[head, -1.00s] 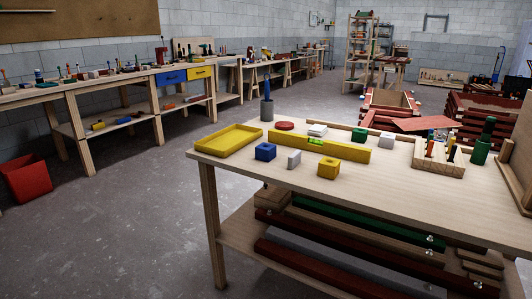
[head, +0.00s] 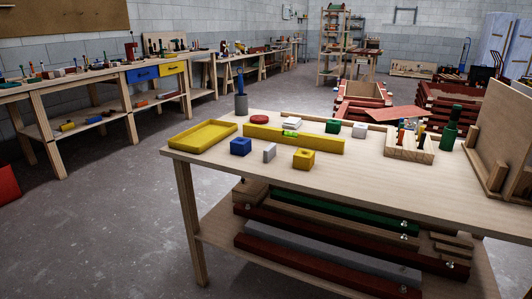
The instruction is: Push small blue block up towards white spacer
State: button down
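The small blue block (head: 240,147) sits on the near left part of the wooden table, right of the yellow tray (head: 203,135). A small upright white block (head: 270,152) stands just right of it, apart. A flat white piece (head: 291,122) lies farther back, behind a long yellow bar (head: 320,144) with a green vial. Another white block (head: 360,131) stands farther right. I cannot tell which white piece is the spacer. The yellow bar lies between the blue block and the flat white piece. My gripper is not in view.
A yellow block (head: 304,159) sits right of the upright white block. A red disc (head: 259,119) and a green block (head: 333,126) are behind the bar. A wooden rack (head: 410,151) and green bottle (head: 450,128) stand at right. The table's front right is clear.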

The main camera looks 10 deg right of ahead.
aim_at(241, 146)
jog(key=i+z, duration=0.15)
jog(key=i, duration=0.35)
jog(key=i+j+z, duration=0.15)
jog(key=i, duration=0.35)
jog(key=i+z, duration=0.15)
jog(key=i, duration=0.35)
